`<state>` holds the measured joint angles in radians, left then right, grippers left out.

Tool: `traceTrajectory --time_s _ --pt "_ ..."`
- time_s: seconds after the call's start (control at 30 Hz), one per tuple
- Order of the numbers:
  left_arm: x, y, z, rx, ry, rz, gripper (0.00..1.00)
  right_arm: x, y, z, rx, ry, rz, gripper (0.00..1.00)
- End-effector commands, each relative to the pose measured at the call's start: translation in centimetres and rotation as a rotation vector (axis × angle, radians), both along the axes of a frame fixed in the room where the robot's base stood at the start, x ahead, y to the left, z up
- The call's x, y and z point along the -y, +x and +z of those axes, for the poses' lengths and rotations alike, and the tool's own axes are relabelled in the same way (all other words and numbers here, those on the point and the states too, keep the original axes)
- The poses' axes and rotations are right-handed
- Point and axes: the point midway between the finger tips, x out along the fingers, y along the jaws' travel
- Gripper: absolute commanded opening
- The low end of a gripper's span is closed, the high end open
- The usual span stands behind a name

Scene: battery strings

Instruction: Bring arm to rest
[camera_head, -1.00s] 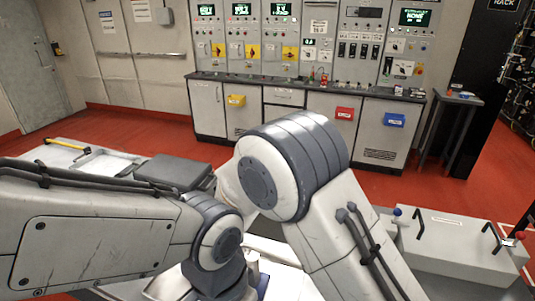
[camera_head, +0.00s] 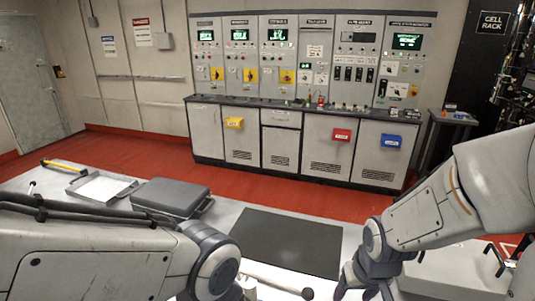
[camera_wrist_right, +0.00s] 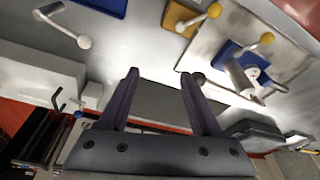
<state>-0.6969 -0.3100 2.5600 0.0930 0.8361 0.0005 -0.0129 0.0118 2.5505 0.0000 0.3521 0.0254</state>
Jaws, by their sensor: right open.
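My right arm (camera_head: 440,205) comes in from the right in the head view and bends down to a joint (camera_head: 378,250) near the front edge. Its gripper shows in the right wrist view (camera_wrist_right: 159,73), with two dark fingers spread apart and nothing between them. My left arm (camera_head: 90,255) lies across the lower left of the head view, ending at a round joint (camera_head: 215,268). The left gripper is not seen.
A white table holds a black mat (camera_head: 285,240), a closed grey case (camera_head: 170,197) and a shallow tray (camera_head: 100,186). The wrist view shows a white-knobbed lever (camera_wrist_right: 62,25), a yellow block (camera_wrist_right: 178,20) and a blue plate (camera_wrist_right: 228,54). Control cabinets (camera_head: 300,135) stand beyond the red floor.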

Motion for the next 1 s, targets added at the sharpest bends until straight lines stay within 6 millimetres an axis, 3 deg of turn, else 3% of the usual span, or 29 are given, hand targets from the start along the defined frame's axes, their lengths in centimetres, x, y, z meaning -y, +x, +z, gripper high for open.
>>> traceTrajectory --time_s 0.03,0.27,0.47,0.8,1.0 --pt "0.0 0.0 0.0 0.0 0.0 0.0 0.67 0.6 -0.4 0.2 0.008 -0.007 0.01 0.65" --pt "0.0 0.0 0.0 0.0 0.0 0.0 0.67 -3.0 -1.7 1.2 -0.022 0.003 0.123 0.65" --pt "0.0 0.0 0.0 0.0 0.0 0.0 0.67 -6.4 -3.9 2.4 -0.056 0.009 0.248 0.65" --pt "0.0 0.0 0.0 0.0 0.0 0.0 0.67 -12.5 -11.3 5.2 -0.152 0.015 0.561 0.65" --pt "0.0 0.0 0.0 0.0 0.0 0.0 0.67 -13.4 -13.9 6.0 -0.187 0.01 0.655 0.65"
